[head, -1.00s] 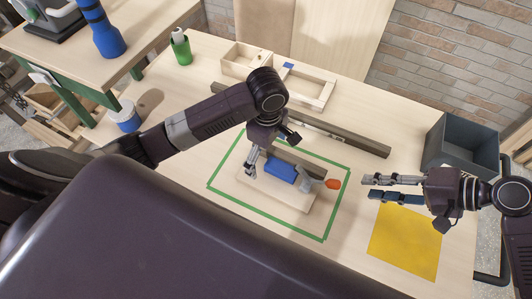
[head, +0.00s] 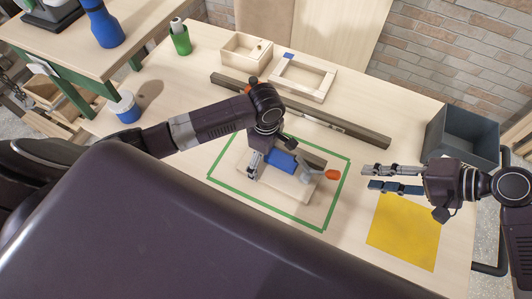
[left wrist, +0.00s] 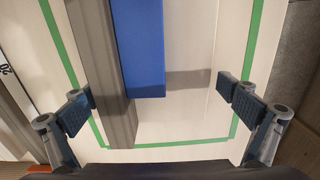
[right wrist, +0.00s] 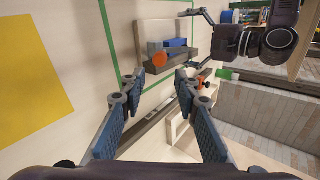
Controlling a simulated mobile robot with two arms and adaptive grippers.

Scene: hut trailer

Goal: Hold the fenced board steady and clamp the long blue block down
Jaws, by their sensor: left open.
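The pale fenced board (head: 285,188) lies inside a green taped outline, its brown fence (head: 313,159) on the far side. The long blue block (head: 280,162) lies on the board along the fence. A clamp with an orange handle (head: 332,175) is at the board's right end; the handle also shows in the right wrist view (right wrist: 158,60). My left gripper (head: 253,172) is open over the board's left end. In the left wrist view, fence (left wrist: 103,75) and blue block (left wrist: 137,45) lie between its spread fingers. My right gripper (head: 368,178) is open and empty, right of the handle.
A long brown beam (head: 340,126) lies behind the board. A grey bin (head: 462,137) and a yellow mat (head: 405,230) are at the right.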

